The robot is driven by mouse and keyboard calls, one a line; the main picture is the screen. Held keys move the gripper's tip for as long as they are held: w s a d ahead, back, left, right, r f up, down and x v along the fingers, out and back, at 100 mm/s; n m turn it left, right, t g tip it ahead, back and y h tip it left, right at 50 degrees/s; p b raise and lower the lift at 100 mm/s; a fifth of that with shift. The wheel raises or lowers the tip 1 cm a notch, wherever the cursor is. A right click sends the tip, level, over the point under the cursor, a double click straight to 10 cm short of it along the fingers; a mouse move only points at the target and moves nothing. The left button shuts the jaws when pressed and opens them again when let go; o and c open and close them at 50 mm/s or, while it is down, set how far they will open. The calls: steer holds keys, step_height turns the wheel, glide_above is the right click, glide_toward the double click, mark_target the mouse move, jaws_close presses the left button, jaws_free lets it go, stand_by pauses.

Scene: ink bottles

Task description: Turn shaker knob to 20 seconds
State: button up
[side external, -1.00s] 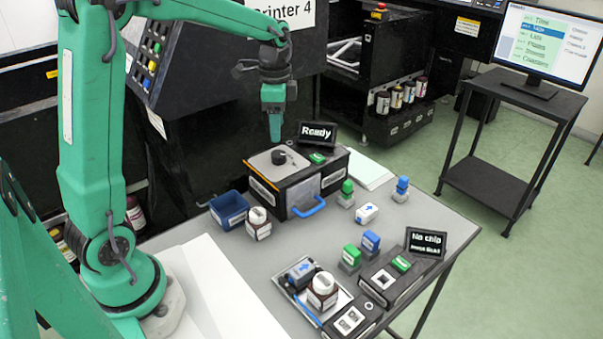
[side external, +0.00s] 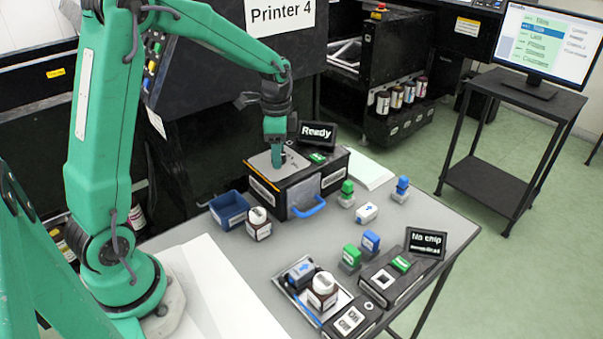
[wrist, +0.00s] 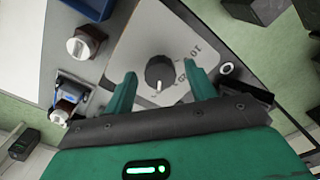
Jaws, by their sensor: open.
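The shaker (side external: 300,185) is a black box with a grey top plate and a blue handle, standing at the back of the table. Its round dark knob (wrist: 159,73) shows in the wrist view, with a white pointer mark toward the bottom of the picture and a printed dial beside it; "10" is legible on the plate. My gripper (wrist: 160,85) is open, its two green fingers on either side of the knob with gaps between. In the side view my gripper (side external: 277,160) points down over the top plate and hides the knob. Contact cannot be told.
A black "Ready" display (side external: 319,133) stands behind the shaker, close to my gripper. A blue bin (side external: 230,210) and a white-capped bottle (side external: 258,224) stand left of the shaker. Green and blue blocks, a tray (side external: 291,294) and a "No chip" reader (side external: 426,243) occupy the table's front right.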

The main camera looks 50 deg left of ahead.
steer(key=shift+c, duration=0.5)
steer(key=c, duration=0.9)
steer(key=shift+n, duration=0.3)
steer(key=n, duration=1.1)
steer(key=o, duration=1)
